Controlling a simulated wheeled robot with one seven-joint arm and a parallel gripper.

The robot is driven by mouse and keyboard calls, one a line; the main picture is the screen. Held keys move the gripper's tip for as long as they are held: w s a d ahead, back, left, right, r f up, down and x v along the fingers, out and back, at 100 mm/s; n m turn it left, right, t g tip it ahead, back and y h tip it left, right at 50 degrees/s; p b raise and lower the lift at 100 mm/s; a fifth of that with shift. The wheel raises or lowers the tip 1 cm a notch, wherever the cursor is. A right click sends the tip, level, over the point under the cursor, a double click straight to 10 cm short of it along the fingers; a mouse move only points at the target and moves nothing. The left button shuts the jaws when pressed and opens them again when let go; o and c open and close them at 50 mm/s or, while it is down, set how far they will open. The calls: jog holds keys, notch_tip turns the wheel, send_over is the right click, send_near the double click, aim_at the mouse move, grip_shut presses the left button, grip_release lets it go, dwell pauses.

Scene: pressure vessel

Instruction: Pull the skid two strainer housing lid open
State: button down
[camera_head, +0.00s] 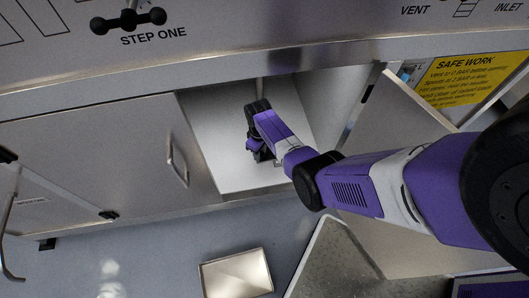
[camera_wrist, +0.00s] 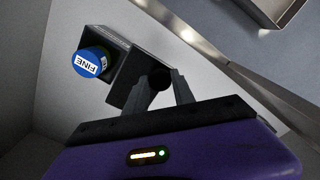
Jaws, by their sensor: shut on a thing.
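My gripper (camera_head: 258,150) reaches down into an open, pale-lined bay in the metal cabinet. In the wrist view its two grey fingers (camera_wrist: 162,82) are shut on a dark, round-ended piece at the near end of a dark block (camera_wrist: 125,76). A blue round cap marked FINE (camera_wrist: 90,63) sits beside it on a second dark block. I cannot tell which part, if any, is the skid two strainer housing lid. My arm and gripper hide much of the held piece.
A closed cabinet door with a handle (camera_head: 178,162) is left of the bay. A slanted panel (camera_head: 405,118) stands to its right, near the yellow SAFE WORK sign (camera_head: 470,78). A shallow tray (camera_head: 236,274) lies on the floor below. A black STEP ONE handle (camera_head: 129,20) is above.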

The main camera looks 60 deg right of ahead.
jog(key=shift+w+a+m, duration=0.1)
jog(key=shift+w+m, duration=0.2)
jog(key=shift+m, duration=0.1)
jog(key=c, duration=1.1)
grip_release()
jog(key=shift+o, duration=0.2)
notch_tip(320, 180, up, 8)
jog(key=p, duration=0.2)
jog(key=shift+p, duration=0.4)
jog(key=shift+f, duration=0.1)
